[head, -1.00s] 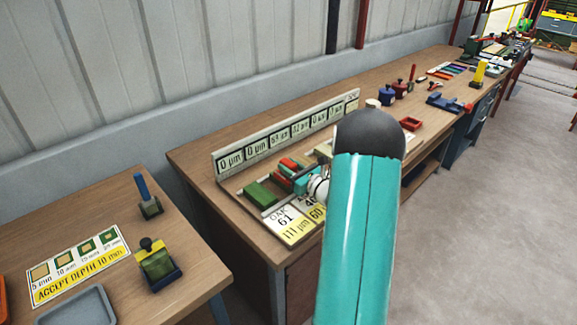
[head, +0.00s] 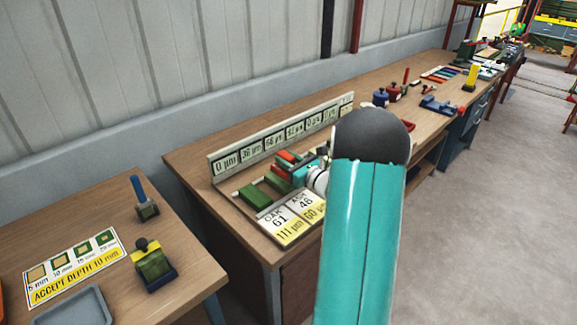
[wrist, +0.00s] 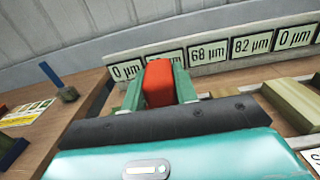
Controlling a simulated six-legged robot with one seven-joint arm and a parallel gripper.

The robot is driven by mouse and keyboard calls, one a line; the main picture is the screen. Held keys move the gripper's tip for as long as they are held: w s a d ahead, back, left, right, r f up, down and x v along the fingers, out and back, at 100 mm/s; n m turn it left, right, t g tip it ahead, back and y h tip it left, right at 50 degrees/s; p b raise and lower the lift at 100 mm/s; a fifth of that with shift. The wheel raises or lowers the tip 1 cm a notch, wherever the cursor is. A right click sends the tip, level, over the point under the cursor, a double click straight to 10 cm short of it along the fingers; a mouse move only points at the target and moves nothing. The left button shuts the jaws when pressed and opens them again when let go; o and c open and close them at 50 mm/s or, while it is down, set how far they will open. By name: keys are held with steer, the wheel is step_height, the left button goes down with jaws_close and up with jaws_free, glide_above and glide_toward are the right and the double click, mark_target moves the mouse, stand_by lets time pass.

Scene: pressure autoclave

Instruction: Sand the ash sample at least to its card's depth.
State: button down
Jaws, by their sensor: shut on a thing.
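My gripper (wrist: 158,85) is shut on an orange-red sanding block (wrist: 158,78), which sits between its two green fingers. The ash card (head: 303,204) reads 46 and 60 µm and lies at the front of the board, right of the oak card (head: 277,220), which reads 61 and 111 µm. Green sample blocks (head: 256,195) lie behind the cards. The second readout (head: 252,155) on the strip seems to show 36 µm. In the wrist view my gripper hides what lies under the block, so I cannot tell whether it touches the ash sample.
The readout strip (head: 218,168) stands along the back of the board. Pale wooden blocks (wrist: 293,101) lie right of my gripper. A separate bench at left holds a depth chart (head: 74,265), a yellow-topped block (head: 152,264) and a grey tray (head: 76,307).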

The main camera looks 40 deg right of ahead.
steer(key=shift+r, duration=1.8)
